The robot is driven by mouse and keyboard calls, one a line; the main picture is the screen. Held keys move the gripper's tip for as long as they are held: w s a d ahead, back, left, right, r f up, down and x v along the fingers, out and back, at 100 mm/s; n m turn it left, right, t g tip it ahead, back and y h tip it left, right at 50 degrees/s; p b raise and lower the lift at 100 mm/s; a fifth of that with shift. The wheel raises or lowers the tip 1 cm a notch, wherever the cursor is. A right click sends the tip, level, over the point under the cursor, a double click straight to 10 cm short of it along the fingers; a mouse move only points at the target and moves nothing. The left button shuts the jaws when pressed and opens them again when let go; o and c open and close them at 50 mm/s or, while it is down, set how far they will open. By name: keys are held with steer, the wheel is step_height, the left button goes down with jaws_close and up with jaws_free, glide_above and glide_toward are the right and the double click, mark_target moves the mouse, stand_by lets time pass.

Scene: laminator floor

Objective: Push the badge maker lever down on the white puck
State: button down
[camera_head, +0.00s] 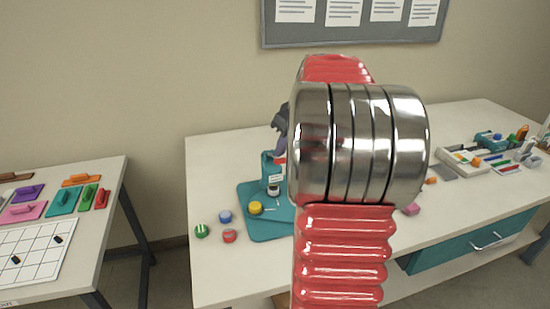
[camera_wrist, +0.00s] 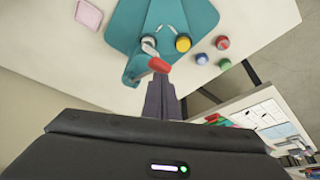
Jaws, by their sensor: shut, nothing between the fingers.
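The badge maker has a teal base (camera_head: 262,228) and a teal upright (camera_head: 267,164), on the white table. My arm hides the machine's right side in the head view.
A yellow puck (camera_head: 255,208) lies on the base. Blue (camera_head: 225,217), green (camera_head: 202,231) and red (camera_head: 229,236) pucks lie left of it. A pink piece (camera_wrist: 88,14) lies on the table across the base. A second table (camera_head: 95,220) stands left, past a gap.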

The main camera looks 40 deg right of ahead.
steer(key=shift+f, duration=0.15)
step_height(320, 180, down, 8)
steer(key=shift+f, duration=0.2)
stand_by(2.0)
steer(key=shift+r, duration=5.6)
